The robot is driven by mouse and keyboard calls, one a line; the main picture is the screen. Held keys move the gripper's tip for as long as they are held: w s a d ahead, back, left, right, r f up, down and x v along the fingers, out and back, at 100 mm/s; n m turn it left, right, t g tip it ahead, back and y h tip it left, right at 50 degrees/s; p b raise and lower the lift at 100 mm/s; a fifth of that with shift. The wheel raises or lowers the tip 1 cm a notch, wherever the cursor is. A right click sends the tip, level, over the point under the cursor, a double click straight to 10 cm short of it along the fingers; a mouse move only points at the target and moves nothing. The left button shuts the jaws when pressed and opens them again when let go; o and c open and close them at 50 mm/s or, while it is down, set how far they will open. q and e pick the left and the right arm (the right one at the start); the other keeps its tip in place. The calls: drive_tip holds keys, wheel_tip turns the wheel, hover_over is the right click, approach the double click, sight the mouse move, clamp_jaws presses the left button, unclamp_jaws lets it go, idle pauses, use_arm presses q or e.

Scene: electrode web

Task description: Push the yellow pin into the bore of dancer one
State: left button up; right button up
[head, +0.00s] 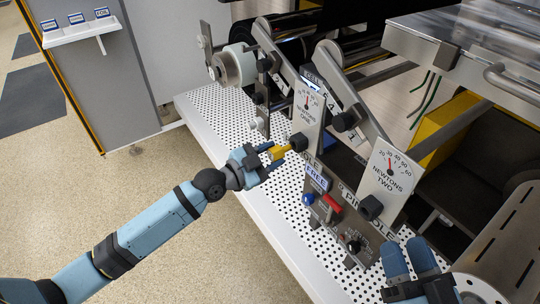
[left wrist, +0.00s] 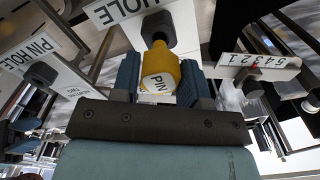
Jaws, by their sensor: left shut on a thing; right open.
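My left gripper (head: 268,157) is shut on the yellow pin (head: 278,152), which points at the dark round boss (head: 298,142) below the NEWTONS ONE scale plate (head: 308,105) of dancer one. In the left wrist view the yellow pin (left wrist: 160,68), its white end marked PIN, sits between the blue fingers. Its far end is lined up with the dark boss (left wrist: 157,27) on a PIN HOLE plate. The bore is hidden behind the pin; I cannot tell whether the tip has entered. My right gripper (head: 409,262) is open and empty at the lower right.
The NEWTONS TWO plate (head: 389,168) with its own dark boss (head: 370,207) stands to the right. A panel with a red handle (head: 332,203) and blue knob (head: 308,199) lies below. A perforated white deck (head: 290,215) runs beneath. A metal roll (head: 505,245) is beside my right gripper.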

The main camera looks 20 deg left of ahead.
sight(284, 150)
use_arm(q)
drive_tip(key=shift+x, duration=1.9)
drive_tip(key=o, duration=1.1)
drive_tip(key=p+v, duration=0.2)
drive_tip(key=v, duration=1.1)
drive_tip(key=shift+s+a+p, duration=0.3)
drive_tip(key=shift+p, duration=0.1)
use_arm(e)
wheel_tip(284, 150, down, 6)
drive_tip(key=d+g+h, duration=0.2)
drive_tip(key=shift+w+g, duration=0.25)
drive_tip(key=shift+g, duration=0.05)
drive_tip(key=shift+a, duration=0.1)
